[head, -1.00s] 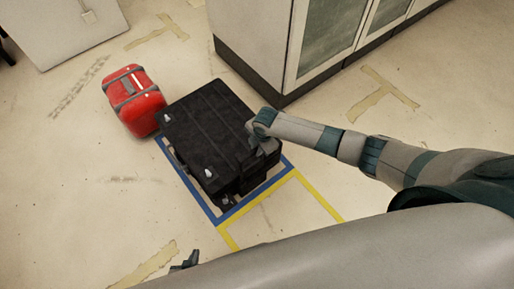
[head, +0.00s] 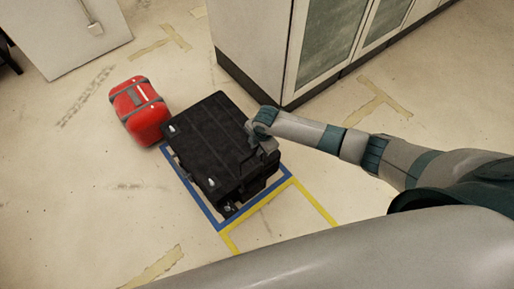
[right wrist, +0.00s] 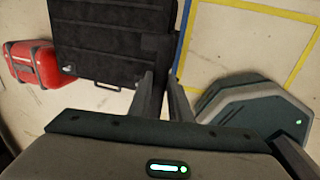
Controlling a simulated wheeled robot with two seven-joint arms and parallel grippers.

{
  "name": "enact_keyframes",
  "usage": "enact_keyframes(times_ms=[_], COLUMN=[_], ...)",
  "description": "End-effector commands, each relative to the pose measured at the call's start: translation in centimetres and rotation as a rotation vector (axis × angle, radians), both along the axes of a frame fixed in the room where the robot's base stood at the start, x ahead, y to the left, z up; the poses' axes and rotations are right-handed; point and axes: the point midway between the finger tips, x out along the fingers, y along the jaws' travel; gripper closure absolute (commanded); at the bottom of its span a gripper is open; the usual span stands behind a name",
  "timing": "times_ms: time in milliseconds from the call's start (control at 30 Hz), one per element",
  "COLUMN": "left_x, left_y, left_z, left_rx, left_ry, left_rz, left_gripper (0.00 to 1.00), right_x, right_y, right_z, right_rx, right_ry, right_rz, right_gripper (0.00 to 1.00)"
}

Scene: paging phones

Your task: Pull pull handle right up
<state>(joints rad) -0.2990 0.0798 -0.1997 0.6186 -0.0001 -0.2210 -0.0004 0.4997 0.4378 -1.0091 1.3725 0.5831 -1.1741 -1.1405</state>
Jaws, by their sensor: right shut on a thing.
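A black case (head: 213,142) stands on the floor inside a blue tape outline, its lid facing up. In the right wrist view the case (right wrist: 100,40) fills the upper left. My right gripper (head: 263,146) is at the case's right side in the head view. In the right wrist view its two fingers (right wrist: 165,88) are close together at the case's edge, shut on the right pull handle, which the fingers mostly hide. Another thin dark handle (right wrist: 108,85) shows on the case's near edge. My left gripper is not in view.
A red case (head: 140,110) stands close to the black case's upper left. A grey cabinet with glass doors (head: 265,55) stands behind. Blue tape (head: 204,208) and yellow tape (head: 318,205) mark the floor.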

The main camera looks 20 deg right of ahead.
Motion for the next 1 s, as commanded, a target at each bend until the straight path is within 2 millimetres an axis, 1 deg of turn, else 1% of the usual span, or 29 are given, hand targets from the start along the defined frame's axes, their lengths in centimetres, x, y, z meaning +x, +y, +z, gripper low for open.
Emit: enact_keyframes(times_ms=[33, 200, 400, 767, 800, 833, 867, 1000], left_x=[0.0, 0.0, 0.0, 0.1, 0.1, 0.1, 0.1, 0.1], left_y=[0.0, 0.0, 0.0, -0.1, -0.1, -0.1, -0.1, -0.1], left_z=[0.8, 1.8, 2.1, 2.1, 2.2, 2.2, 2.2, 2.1], left_rx=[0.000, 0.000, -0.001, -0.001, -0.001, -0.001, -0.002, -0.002], left_ry=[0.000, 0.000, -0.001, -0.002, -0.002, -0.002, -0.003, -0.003], left_rz=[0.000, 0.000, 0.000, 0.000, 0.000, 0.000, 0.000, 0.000], left_gripper=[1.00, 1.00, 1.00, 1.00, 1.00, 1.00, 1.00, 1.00], right_x=[0.2, 0.2, 0.2, 0.3, 0.4, 0.4, 0.3, 0.2], right_y=[0.0, 0.0, 0.0, 0.0, 0.0, 0.0, 0.0, 0.0], right_z=[1.1, 2.1, 2.5, 2.7, 2.8, 2.8, 2.7, 2.6], right_rx=[0.000, -0.001, 0.000, 0.001, 0.002, 0.002, 0.001, 0.001], right_ry=[-0.004, -0.003, -0.003, -0.006, -0.007, -0.007, -0.006, -0.003], right_rz=[0.000, 0.000, 0.000, -0.001, -0.001, -0.001, -0.001, -0.001], right_gripper=[1.00, 1.00, 1.00, 1.00, 0.75, 0.68, 0.64, 0.64])
